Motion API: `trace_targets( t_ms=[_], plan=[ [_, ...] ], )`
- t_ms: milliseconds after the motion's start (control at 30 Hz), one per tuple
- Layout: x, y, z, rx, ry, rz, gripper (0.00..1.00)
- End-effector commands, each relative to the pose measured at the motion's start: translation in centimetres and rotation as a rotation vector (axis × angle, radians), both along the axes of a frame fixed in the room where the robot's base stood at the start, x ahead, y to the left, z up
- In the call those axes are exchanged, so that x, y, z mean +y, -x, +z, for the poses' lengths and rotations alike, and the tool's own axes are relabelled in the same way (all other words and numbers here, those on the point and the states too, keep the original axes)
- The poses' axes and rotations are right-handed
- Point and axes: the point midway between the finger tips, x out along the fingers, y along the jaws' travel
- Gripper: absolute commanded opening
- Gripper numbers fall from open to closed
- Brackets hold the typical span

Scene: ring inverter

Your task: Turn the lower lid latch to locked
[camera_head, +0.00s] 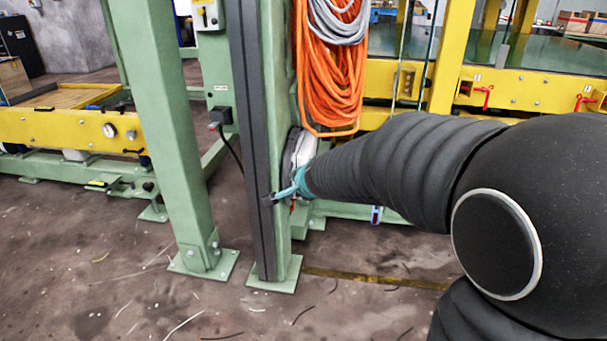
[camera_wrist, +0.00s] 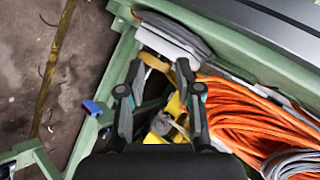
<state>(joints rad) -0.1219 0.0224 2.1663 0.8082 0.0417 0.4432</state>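My gripper (camera_wrist: 160,68) is open in the wrist view, its two dark fingers apart with a gap between the tips. In the head view my gripper (camera_head: 282,193) shows as a teal and dark finger in front of the green post (camera_head: 280,250). A pale grey box-like part (camera_wrist: 172,40) lies just beyond the fingertips; it also shows beside the post in the head view (camera_head: 301,148). Yellow parts (camera_wrist: 155,62) show between the fingers, with a grey round knob (camera_wrist: 161,123) nearer the palm. I cannot tell which of these, if any, is the lower lid latch or how it is turned.
Orange hose coils (camera_head: 328,70) hang on the post above my gripper and lie close right of the fingers in the wrist view (camera_wrist: 250,115). Red handles (camera_head: 484,93) sit on the yellow beam (camera_head: 530,92) behind. A blue part (camera_wrist: 93,107) is left of the fingers. Open floor (camera_head: 150,290) lies in front.

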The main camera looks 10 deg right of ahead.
Motion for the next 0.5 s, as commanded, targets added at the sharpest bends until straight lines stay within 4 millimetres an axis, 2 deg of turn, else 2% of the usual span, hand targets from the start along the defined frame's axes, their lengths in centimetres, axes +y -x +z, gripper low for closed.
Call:
trace_targets(
  t_ms=[33,100,200,300,500],
  plan=[
    [-0.2,-1.9,-0.8,0.005,-0.041,-0.074,0.34],
    [-0.7,-4.1,-2.1,0.002,-0.095,-0.185,0.34],
    [-1.6,-6.6,-4.2,-0.003,-0.157,-0.338,0.34],
    [-2.4,-8.2,-6.3,-0.008,-0.198,-0.466,0.34],
    [-3.6,-9.5,-9.0,-0.016,-0.235,-0.619,0.34]
  ],
)
